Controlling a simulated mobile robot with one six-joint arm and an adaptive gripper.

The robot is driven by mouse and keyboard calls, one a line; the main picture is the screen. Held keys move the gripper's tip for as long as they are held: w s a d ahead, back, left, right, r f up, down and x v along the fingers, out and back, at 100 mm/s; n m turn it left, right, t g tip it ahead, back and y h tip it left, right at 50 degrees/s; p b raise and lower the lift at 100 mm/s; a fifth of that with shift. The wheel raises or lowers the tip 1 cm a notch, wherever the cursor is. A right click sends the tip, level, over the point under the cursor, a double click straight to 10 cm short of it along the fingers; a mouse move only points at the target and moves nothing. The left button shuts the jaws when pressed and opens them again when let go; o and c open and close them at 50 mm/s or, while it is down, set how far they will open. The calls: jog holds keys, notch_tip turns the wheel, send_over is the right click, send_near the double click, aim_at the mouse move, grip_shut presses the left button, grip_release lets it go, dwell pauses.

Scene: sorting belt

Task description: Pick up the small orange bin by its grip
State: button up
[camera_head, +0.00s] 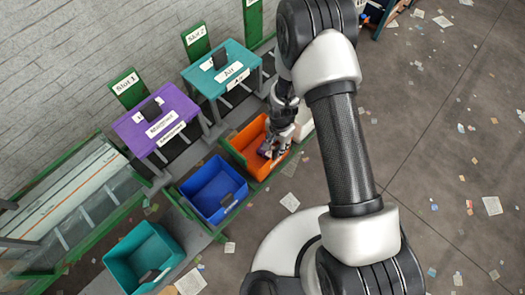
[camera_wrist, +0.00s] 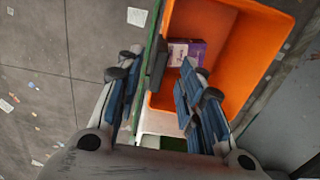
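The small orange bin (camera_head: 246,136) stands in the row by the green rail, right of the blue bin. In the wrist view the orange bin (camera_wrist: 252,48) lies open below my gripper (camera_wrist: 160,64), with a purple and white box (camera_wrist: 188,51) inside. A dark grip (camera_wrist: 157,62) shows on the bin's left wall. My fingers are apart, one on each side of that wall and grip, and no closing contact shows. In the head view my gripper (camera_head: 273,149) is over the bin's right edge and hides part of it.
The blue bin (camera_head: 212,190) stands left of the orange one, and a teal bin (camera_head: 143,257) is farther front-left. Purple (camera_head: 157,118) and teal (camera_head: 222,68) slot tables stand behind. Papers litter the open floor at right.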

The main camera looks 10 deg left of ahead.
notch_tip(320, 180, down, 5)
jog(key=shift+d+f+b, duration=0.1)
jog(key=shift+b, duration=0.8)
grip_shut()
